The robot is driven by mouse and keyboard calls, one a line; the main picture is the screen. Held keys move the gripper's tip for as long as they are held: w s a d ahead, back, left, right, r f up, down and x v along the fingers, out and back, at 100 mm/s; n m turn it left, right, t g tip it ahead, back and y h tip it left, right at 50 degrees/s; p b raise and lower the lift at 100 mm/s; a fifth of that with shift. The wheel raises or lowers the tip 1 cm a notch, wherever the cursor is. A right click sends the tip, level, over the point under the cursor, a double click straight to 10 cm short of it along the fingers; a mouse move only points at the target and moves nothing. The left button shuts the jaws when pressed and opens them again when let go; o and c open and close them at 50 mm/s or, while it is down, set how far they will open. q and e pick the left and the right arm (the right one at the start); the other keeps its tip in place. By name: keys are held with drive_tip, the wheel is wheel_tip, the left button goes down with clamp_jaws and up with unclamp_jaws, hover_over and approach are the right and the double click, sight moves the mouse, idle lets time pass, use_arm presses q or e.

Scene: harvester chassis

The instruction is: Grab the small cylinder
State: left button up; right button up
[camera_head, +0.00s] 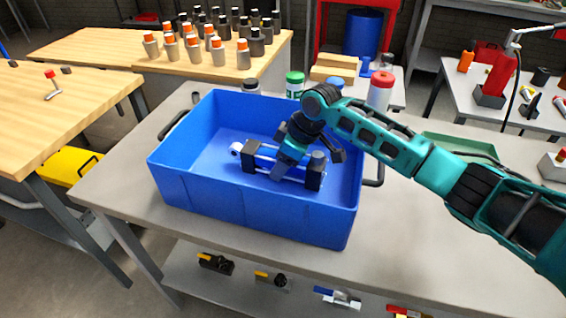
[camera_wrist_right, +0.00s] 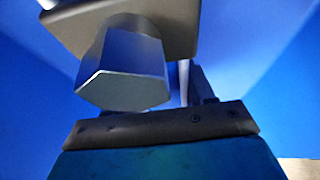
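The small cylinder (camera_head: 258,162) lies in the blue bin (camera_head: 250,217) on the grey table. It has a blue and silver body, a ring-shaped silver end at the left and black blocks near both ends. My right gripper (camera_head: 284,170) reaches down into the bin, over the right half of the cylinder and hiding part of it. In the right wrist view a silver hexagonal part (camera_wrist_right: 125,75) is very close to my gripper's dark edge. Whether the fingers are closed around the cylinder is hidden. My left gripper is not in view.
The bin walls stand around my right gripper. Bottles with a green cap (camera_head: 295,85) and a red cap (camera_head: 380,90) stand behind the bin. A green tray (camera_head: 460,145) lies to the right. The table front right is clear.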

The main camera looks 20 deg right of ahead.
clamp_jaws()
idle(0.4)
drive_tip(key=shift+w+r, duration=0.15)
drive_tip(key=shift+r, duration=0.1)
drive_tip(key=shift+r, duration=0.1)
